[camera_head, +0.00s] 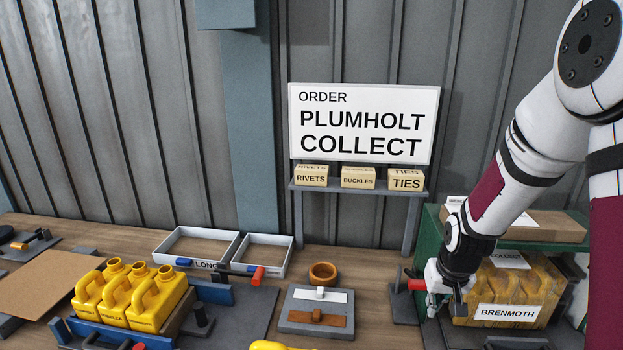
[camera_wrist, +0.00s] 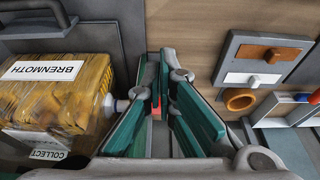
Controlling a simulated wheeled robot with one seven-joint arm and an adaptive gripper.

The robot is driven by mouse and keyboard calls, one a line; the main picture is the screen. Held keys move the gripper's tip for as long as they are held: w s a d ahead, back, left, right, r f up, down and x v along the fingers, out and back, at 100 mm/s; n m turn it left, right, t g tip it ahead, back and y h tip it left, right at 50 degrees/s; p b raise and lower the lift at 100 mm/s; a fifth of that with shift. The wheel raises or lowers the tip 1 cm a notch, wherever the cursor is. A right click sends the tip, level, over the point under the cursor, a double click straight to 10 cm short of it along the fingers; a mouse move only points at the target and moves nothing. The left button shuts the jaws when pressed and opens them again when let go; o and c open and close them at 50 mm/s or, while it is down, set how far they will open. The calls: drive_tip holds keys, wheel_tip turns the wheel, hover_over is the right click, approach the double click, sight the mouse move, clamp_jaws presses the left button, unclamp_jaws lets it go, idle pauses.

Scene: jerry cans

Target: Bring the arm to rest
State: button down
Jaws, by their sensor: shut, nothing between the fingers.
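My gripper (camera_head: 449,302) hangs at the end of my white and maroon arm on the right of the head view. It is in front of the left side of a yellow wrapped parcel labelled BRENMOTH (camera_head: 507,295). In the wrist view my gripper (camera_wrist: 160,78) points over the wooden bench with its green-padded fingers brought together and nothing held. The BRENMOTH parcel (camera_wrist: 60,98) lies to their left in that view, apart from the fingertips. I cannot tell how high the fingertips are above the bench.
A red-handled clamp (camera_head: 414,284) is close to my gripper. A green shelf (camera_head: 436,237) holds cartons at right. A grey board with sliders (camera_head: 317,310), an orange ring (camera_head: 323,273), trays (camera_head: 199,244) and yellow jerry cans (camera_head: 130,298) stand leftward. An order sign (camera_head: 363,123) hangs behind.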

drive_tip(key=s+a+r, duration=0.3)
drive_tip(key=a+r, duration=0.1)
drive_tip(key=r, duration=0.6)
drive_tip(key=s+a+r+n+t, duration=0.1)
drive_tip(key=s+a+r, duration=0.3)
drive_tip(key=s+r, duration=0.3)
drive_tip(key=s+a+r+n+t, duration=0.1)
drive_tip(key=s+a+r, duration=0.2)
drive_tip(key=s+r, duration=0.4)
drive_tip(key=s, duration=0.6)
drive_tip(key=shift+a+r+y, duration=0.3)
drive_tip(key=shift+a+r, duration=0.05)
drive_tip(key=shift+r, duration=0.05)
